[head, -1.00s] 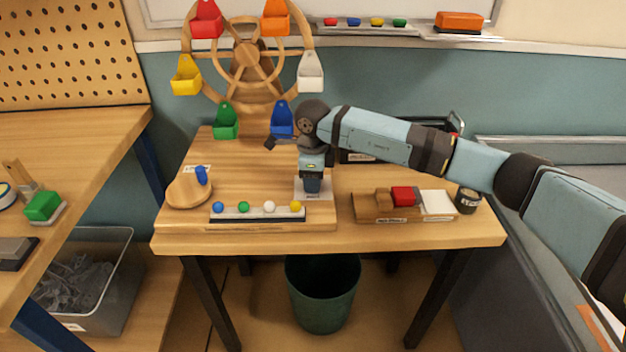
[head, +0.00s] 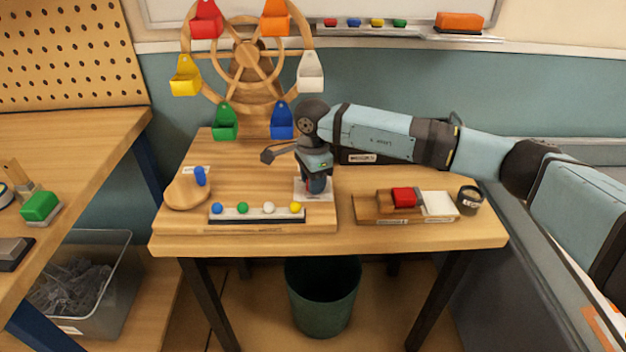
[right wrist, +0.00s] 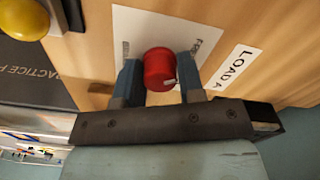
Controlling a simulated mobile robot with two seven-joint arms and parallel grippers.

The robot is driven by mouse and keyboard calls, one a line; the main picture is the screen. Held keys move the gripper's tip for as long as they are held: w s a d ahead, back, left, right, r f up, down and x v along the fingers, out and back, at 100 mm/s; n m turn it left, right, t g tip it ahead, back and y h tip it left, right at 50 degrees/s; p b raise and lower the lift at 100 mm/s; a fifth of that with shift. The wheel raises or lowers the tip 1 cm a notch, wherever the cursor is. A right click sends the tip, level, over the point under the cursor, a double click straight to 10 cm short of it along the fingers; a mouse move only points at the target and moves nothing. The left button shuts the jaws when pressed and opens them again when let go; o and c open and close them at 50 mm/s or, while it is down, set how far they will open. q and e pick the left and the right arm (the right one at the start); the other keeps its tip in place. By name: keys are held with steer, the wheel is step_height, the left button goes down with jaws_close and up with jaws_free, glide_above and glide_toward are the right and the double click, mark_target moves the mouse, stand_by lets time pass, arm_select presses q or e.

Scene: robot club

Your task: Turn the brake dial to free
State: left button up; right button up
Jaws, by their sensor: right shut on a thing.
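The brake dial is a red round knob (right wrist: 159,68) with a small pale mark near its lower right edge in the right wrist view. It stands on a white plate (right wrist: 135,30), whose printed words are only partly readable. My right gripper (right wrist: 160,82) is shut on the knob, one finger on each side. In the head view the right gripper (head: 317,186) points down at the white plate (head: 300,194) on the wooden base and hides most of the knob. My left gripper is not in view.
A wooden wheel (head: 247,60) with coloured buckets stands behind the base. A strip of coloured buttons (head: 257,215) lies in front, and a round wooden crank with a blue handle (head: 200,176) is at left. A wooden tray (head: 372,211) sits to the right.

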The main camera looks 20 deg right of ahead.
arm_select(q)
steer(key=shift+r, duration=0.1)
arm_select(e)
steer(key=o, duration=0.9)
steer(key=shift+r, duration=0.1)
steer(key=shift+r, duration=0.3)
step_height(320, 180, up, 9)
steer(key=shift+f+p, duration=0.1)
steer(key=shift+p, duration=0.8)
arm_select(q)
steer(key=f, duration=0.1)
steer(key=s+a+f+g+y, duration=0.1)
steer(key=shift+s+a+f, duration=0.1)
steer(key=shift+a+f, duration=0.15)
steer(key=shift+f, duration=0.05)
arm_select(e)
step_height(320, 180, up, 4)
steer(key=shift+r, duration=0.15)
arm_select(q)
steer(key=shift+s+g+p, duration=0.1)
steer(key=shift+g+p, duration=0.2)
